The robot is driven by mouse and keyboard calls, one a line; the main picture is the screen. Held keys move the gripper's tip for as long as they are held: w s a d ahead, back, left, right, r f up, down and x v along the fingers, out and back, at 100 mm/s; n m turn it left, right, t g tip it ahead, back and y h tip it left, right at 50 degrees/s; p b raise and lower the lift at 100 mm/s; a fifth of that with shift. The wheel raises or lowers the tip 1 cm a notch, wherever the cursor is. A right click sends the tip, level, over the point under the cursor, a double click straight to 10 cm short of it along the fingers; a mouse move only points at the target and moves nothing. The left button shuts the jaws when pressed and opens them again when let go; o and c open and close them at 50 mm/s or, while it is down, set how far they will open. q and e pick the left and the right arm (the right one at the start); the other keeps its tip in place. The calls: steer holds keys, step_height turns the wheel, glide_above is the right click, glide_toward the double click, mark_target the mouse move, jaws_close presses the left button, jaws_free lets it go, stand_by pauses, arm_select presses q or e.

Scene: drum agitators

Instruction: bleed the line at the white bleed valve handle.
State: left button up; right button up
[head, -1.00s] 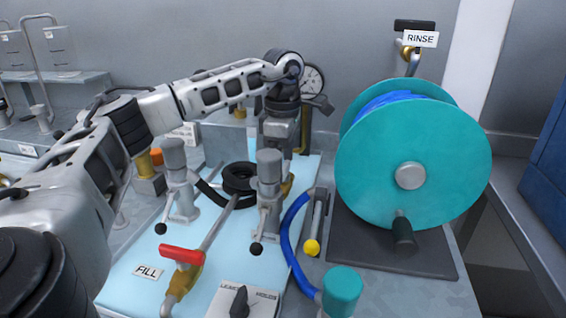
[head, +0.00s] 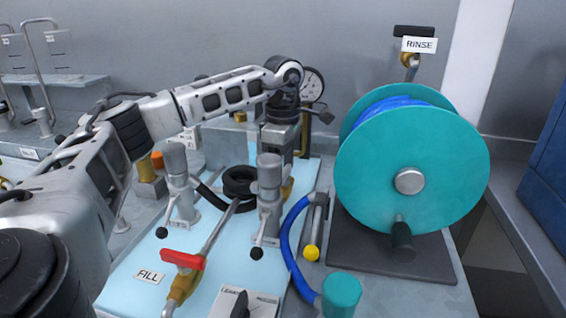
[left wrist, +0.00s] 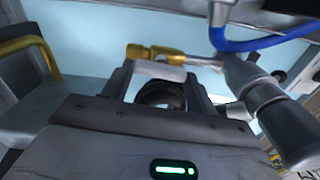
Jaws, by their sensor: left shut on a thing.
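My left gripper (head: 286,172) points down at the back of the pale blue panel in the head view, its fingertips mostly hidden behind a grey cylinder-topped fitting. In the left wrist view, its two fingers (left wrist: 158,82) are shut on the white bleed valve handle (left wrist: 158,70), a short pale bar across the fingertips. A brass valve body (left wrist: 150,52) shows just beyond the handle. In the head view the handle is hidden, and only a bit of brass (head: 288,187) shows beside the fitting. My right gripper is in no view.
Two grey fittings with black ball levers (head: 269,180) (head: 176,170) stand close in front of the left gripper. A red-handled valve (head: 183,260) and a FILL label (head: 149,276) are nearer. A gauge (head: 313,84) stands behind. A teal hose reel (head: 400,165) fills the right side.

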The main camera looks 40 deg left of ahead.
arm_select(q)
steer(key=shift+r+m+p, duration=0.2)
steer(key=shift+m+p, duration=0.7)
steer(key=shift+m, duration=0.3)
steer(key=m+p, duration=0.1)
steer(key=m, duration=0.1)
steer(key=shift+m, duration=0.3)
steer(key=m+p, duration=0.1)
steer(key=m, duration=0.1)
steer(key=m+p, duration=0.1)
steer(key=m, duration=0.2)
steer(key=shift+w+f+m+p, duration=0.1)
steer(key=shift+w+m+p, duration=0.1)
steer(key=shift+m+p, duration=0.1)
steer(key=m, duration=0.2)
steer(key=shift+d+m+p, duration=0.1)
steer(key=shift+m+p, duration=0.2)
steer(key=m, duration=0.2)
steer(key=shift+m, duration=0.8)
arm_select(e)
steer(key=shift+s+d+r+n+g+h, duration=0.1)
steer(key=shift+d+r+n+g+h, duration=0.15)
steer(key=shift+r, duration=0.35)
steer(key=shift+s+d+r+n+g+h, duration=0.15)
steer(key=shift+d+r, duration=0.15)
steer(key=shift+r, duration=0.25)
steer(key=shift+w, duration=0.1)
